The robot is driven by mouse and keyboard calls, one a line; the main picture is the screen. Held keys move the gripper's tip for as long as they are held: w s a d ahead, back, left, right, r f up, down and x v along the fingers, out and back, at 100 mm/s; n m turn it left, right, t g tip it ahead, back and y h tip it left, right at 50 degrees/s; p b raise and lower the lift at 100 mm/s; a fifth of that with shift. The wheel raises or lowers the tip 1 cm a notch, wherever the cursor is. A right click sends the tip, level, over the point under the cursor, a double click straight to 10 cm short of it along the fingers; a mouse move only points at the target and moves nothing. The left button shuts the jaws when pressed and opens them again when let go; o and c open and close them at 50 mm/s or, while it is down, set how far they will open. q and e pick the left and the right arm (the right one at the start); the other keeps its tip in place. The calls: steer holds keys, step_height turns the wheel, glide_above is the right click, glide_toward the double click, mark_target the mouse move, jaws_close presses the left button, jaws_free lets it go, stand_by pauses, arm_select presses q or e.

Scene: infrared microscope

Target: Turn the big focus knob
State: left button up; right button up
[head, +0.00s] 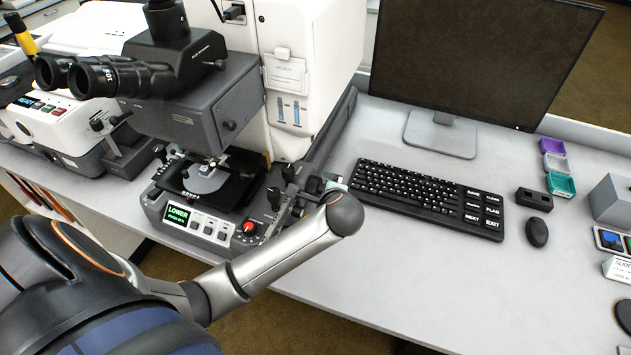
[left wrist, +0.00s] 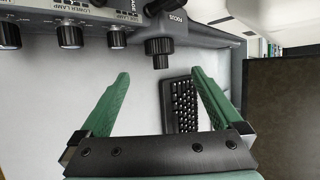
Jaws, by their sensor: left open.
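The big focus knob (left wrist: 159,46) is a black ribbed knob under a FOCUS label in the left wrist view, with a narrower knob part (left wrist: 160,62) at its end. My left gripper (left wrist: 160,74) has two green fingers spread wide, with nothing between them. The knob is ahead of the fingertips, roughly centred between them, apart from both. In the head view, the microscope (head: 190,105) stands at left centre, with dark knobs (head: 290,173) on its right side near my left wrist. The wrist hides most of the gripper there. My right gripper is not in view.
A monitor (head: 470,55), a mouse (head: 537,232) and small trays (head: 561,183) stand further right. The table front (head: 400,290) is clear.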

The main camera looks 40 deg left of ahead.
mark_target(317, 190)
arm_select(q)
steer(key=x, duration=1.2)
steer(key=shift+a, duration=0.1)
steer(key=shift+c, duration=0.2)
steer(key=shift+s, duration=0.1)
steer(key=c, duration=1.3)
steer(key=shift+s+f+t+y, duration=0.1)
steer(key=shift+f+t+y, duration=0.2)
steer(key=shift+t, duration=0.2)
steer(key=shift+r+t+b, duration=0.2)
steer(key=shift+t+b, duration=0.1)
steer(key=shift+b, duration=0.1)
steer(key=o, duration=1.3)
steer(key=shift+o, duration=0.2)
steer(key=v, duration=1.2)
steer(key=shift+s+d+p, duration=0.2)
steer(key=shift+d+p, duration=0.05)
steer(key=shift+p, duration=0.15)
